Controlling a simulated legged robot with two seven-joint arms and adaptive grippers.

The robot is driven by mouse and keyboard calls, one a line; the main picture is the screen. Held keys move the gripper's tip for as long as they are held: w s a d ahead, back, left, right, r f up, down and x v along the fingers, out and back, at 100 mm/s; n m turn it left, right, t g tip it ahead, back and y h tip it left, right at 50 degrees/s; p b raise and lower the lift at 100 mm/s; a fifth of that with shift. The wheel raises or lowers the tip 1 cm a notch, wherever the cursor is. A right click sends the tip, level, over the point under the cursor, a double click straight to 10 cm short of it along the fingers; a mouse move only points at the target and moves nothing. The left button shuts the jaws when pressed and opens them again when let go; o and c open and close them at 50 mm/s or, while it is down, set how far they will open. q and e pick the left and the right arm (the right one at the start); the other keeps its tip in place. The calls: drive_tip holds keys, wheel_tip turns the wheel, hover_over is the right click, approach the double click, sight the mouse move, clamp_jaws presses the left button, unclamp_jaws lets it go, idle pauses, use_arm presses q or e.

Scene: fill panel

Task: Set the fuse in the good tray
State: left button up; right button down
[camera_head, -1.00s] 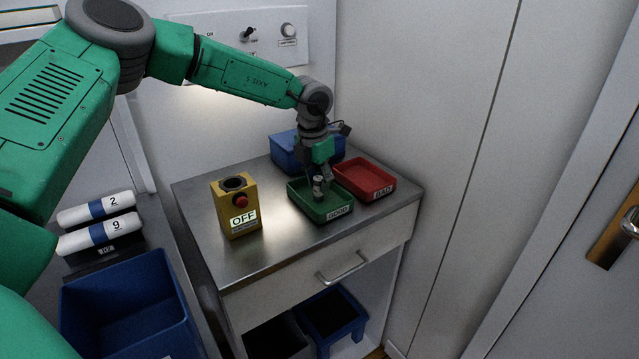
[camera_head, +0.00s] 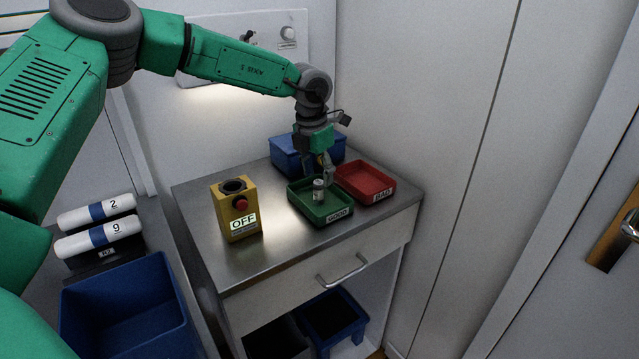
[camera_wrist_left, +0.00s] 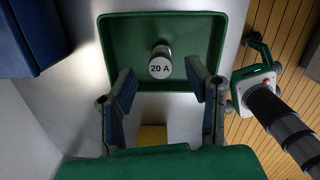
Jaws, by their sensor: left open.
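The fuse (camera_head: 318,190) is a small light cylinder standing upright in the green tray marked GOOD (camera_head: 334,218). In the left wrist view its end (camera_wrist_left: 160,68) reads "20 A", and the green tray (camera_wrist_left: 218,40) surrounds it. My left gripper (camera_head: 323,172) is open, just above and behind the fuse in the head view. In the left wrist view the spread fingers (camera_wrist_left: 160,88) are apart from the fuse, with nothing between them. My right gripper is not in view.
A red tray marked BAD (camera_head: 378,194) is right of the green tray. A blue bin (camera_head: 286,158) stands behind. A yellow tester (camera_head: 238,222) reading OFF stands left, with bare metal worktop (camera_head: 272,250) between. A large blue bin (camera_head: 125,290) is lower left.

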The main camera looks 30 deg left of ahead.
sight(315, 184)
use_arm(q)
wheel_tip(315, 184, up, 8)
drive_tip(key=s, duration=0.1)
drive_tip(key=shift+r+p, duration=0.25)
drive_tip(key=shift+p, duration=0.05)
drive_tip(key=shift+a+f, duration=0.1)
